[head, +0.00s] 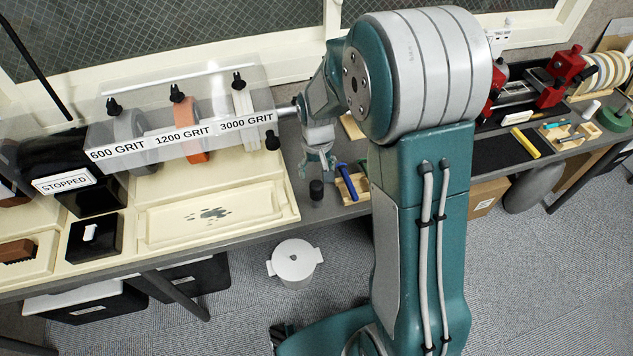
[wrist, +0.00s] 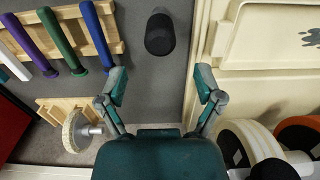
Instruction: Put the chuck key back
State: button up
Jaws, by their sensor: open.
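My gripper (head: 319,158) hangs over the grey bench just right of the beige splash tray, its jaws apart. In the wrist view my gripper (wrist: 161,84) is open, with nothing between its fingertips. I cannot make out a chuck key for certain in either view. A black round-topped cylinder (wrist: 160,33) stands on the bench ahead of the fingers; it also shows in the head view (head: 316,190). A wooden rack (wrist: 112,22) beside it holds tools with blue (wrist: 97,35), green (wrist: 60,40) and purple (wrist: 30,45) handles.
A pale wheel on a metal shaft (wrist: 82,130) rests at a wooden block. The beige splash tray (head: 215,215) lies below the guarded laps (head: 180,135). Further right are a red-ended machine (head: 562,68), a black mat (head: 497,150), a yellow bar (head: 526,143) and a small tool tray (head: 568,143).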

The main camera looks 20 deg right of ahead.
notch_tip(320, 180, up, 4)
jog(key=shift+r, duration=0.1)
jog(key=s+r+t, duration=0.5)
jog(key=s+r, duration=1.2)
jog(key=s, duration=0.3)
jog(key=shift+s+t, duration=0.3)
jog(key=shift+s, duration=0.1)
jog(key=shift+a+r, duration=0.1)
